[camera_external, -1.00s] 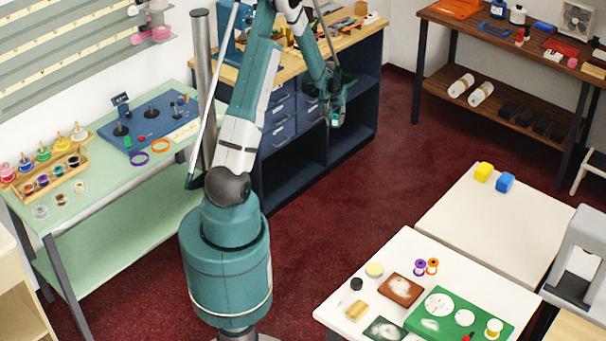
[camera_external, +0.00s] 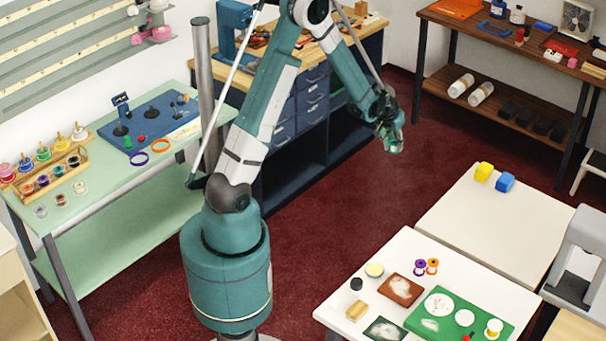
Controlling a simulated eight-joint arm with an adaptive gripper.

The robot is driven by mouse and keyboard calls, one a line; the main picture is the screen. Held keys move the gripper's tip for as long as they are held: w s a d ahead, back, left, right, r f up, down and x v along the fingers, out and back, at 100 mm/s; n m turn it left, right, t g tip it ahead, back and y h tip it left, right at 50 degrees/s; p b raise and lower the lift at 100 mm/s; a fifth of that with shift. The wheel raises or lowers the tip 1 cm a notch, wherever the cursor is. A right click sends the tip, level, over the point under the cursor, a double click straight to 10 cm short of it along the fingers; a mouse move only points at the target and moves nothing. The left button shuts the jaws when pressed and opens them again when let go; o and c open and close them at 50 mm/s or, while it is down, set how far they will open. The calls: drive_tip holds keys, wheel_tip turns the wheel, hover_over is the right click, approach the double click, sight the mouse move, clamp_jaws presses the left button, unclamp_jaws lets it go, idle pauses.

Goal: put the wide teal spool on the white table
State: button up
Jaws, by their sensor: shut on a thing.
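My gripper (camera_external: 391,138) is in the air over the dark red floor, right of the workbench. It is shut on a small teal thing (camera_external: 396,148), which looks like the wide teal spool; the fingers hide part of it. Two white-topped tables stand at the lower right.
A green board (camera_external: 415,322) and a brown-red pad (camera_external: 401,289) take up much of the nearer table. Most of the farther table's top is clear. A grey machine (camera_external: 580,245) stands at the right edge. A pale green table (camera_external: 95,215) with spools stands at left.

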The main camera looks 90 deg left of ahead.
drive_tip(key=w+d+m+b, duration=0.1)
drive_tip(key=w+d, duration=0.4)
drive_tip(key=d, duration=0.8)
drive_tip(key=w+d+m+t+h+b, duration=0.1)
drive_tip(key=w+d+m, duration=0.2)
drive_tip(key=d, duration=1)
drive_tip(key=w+d+m+h+b, duration=0.1)
drive_tip(key=w+d, duration=0.6)
drive_tip(key=d, duration=0.7)
drive_tip(key=shift+w+f+m+t+b, duration=0.3)
drive_tip(key=shift+m+b, duration=0.2)
drive_tip(key=shift+m, duration=0.5)
drive_tip(key=d+m, duration=0.1)
drive_tip(key=d, duration=0.5)
drive_tip(key=d+m+h+b, duration=0.1)
drive_tip(key=d, duration=0.6)
drive_tip(key=shift+w+d, duration=0.15)
drive_tip(key=shift+d, duration=0.1)
drive_tip(key=shift+a, duration=0.15)
